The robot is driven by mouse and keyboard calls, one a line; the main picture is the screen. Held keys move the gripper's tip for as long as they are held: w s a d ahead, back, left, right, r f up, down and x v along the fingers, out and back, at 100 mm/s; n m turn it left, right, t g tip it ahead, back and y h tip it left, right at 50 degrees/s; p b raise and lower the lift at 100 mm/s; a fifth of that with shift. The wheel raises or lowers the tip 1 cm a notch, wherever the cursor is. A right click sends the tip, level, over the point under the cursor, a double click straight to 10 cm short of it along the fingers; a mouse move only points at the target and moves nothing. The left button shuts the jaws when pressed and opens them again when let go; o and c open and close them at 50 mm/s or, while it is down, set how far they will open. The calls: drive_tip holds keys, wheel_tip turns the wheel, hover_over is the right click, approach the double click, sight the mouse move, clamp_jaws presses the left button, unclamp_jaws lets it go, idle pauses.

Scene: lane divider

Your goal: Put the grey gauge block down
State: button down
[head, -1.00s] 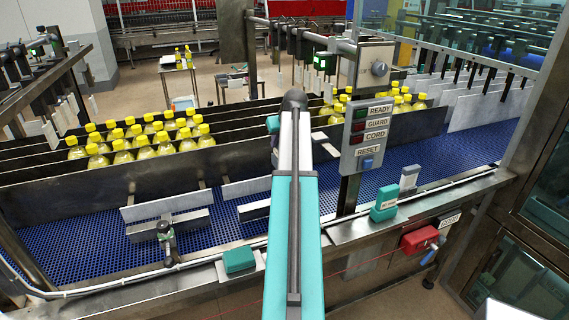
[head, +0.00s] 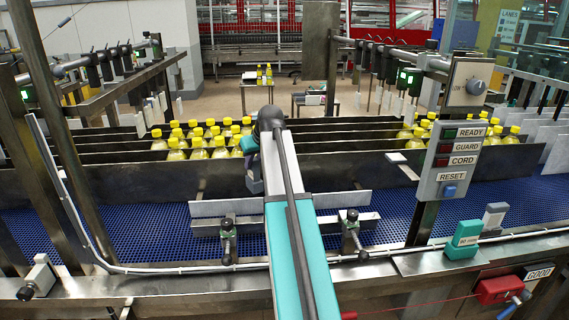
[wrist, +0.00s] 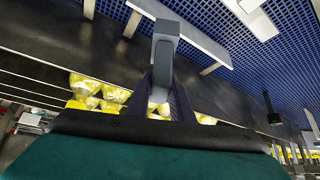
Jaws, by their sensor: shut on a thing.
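The grey gauge block (wrist: 166,42) is held in my gripper (wrist: 166,95), between its two dark fingers, in the wrist view. The block stands out past the fingertips. In the head view my gripper (head: 252,165) hangs beside the end of my arm, in front of the long steel lane wall and above the blue belt. I cannot tell whether the block touches anything.
Yellow-capped bottles (head: 205,138) stand in lanes behind the steel wall (head: 110,185). A pale rail (head: 335,202) with clamps (head: 350,235) runs over the blue belt (head: 110,235). A control panel (head: 450,158) and a teal block (head: 463,240) are at right.

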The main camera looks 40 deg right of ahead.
drive_tip(key=w+a+f+n+y+b, duration=0.1)
drive_tip(key=w+a+b, duration=0.15)
drive_tip(key=a, duration=1.55)
drive_tip(key=w+a+f+n+y+b, duration=0.1)
drive_tip(key=w+a+n+b, duration=0.15)
drive_tip(key=a, duration=1.45)
drive_tip(key=s+a+m+h+b, duration=0.2)
drive_tip(key=s+a+m, duration=0.2)
drive_tip(key=s+a, duration=0.1)
drive_tip(key=shift+s+a+f+h, duration=0.15)
drive_tip(key=shift+f+h, duration=0.15)
drive_tip(key=shift+f, duration=0.1)
drive_tip(key=shift+m, duration=0.25)
